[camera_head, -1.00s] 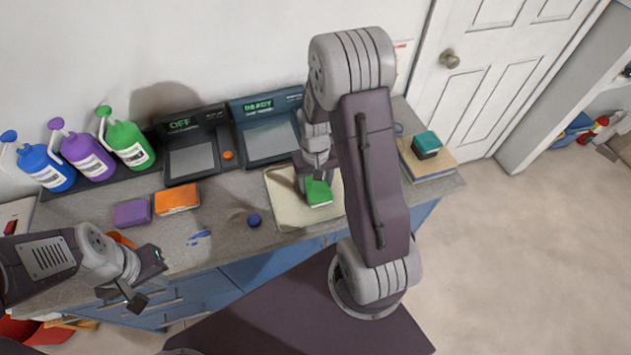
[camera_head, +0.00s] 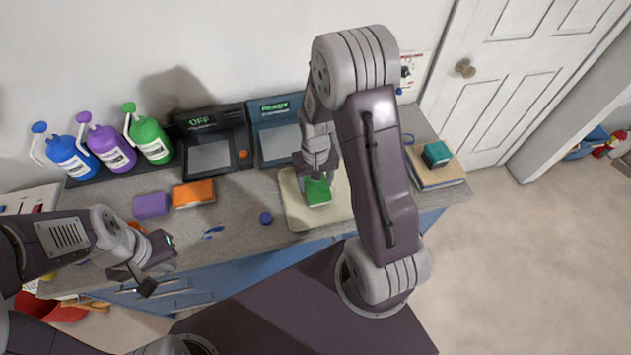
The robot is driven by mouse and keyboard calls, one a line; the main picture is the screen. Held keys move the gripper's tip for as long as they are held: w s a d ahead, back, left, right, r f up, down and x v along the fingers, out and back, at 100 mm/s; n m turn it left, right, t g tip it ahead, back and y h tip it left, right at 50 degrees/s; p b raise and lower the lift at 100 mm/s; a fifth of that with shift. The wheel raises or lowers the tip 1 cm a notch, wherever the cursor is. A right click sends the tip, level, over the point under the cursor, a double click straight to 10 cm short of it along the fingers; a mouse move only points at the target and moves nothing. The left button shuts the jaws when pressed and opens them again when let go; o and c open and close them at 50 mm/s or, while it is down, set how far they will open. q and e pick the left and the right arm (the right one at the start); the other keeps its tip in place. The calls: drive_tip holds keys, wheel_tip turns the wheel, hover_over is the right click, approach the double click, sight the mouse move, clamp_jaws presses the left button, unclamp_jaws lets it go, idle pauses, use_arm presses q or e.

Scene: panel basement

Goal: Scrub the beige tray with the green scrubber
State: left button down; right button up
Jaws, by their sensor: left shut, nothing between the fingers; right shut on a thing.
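The beige tray (camera_head: 297,213) lies flat on the grey counter, partly hidden behind my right arm. The green scrubber (camera_head: 318,191) is at the tray's surface, in its left part. My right gripper (camera_head: 316,176) is shut on the green scrubber from above; I cannot tell whether the scrubber presses on the tray. My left gripper (camera_head: 160,268) is shut and empty, in front of the counter's front edge at the lower left.
A purple sponge (camera_head: 151,205), an orange sponge (camera_head: 193,193) and a blue ball (camera_head: 266,218) lie left of the tray. Blue (camera_head: 70,157), purple (camera_head: 110,150) and green (camera_head: 150,141) bottles stand at the back left. Two devices reading OFF (camera_head: 210,155) and READY (camera_head: 276,142) stand behind.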

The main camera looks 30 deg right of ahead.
drive_tip(key=shift+r+p, duration=2.55)
drive_tip(key=shift+r, duration=0.5)
drive_tip(key=shift+f, duration=0.1)
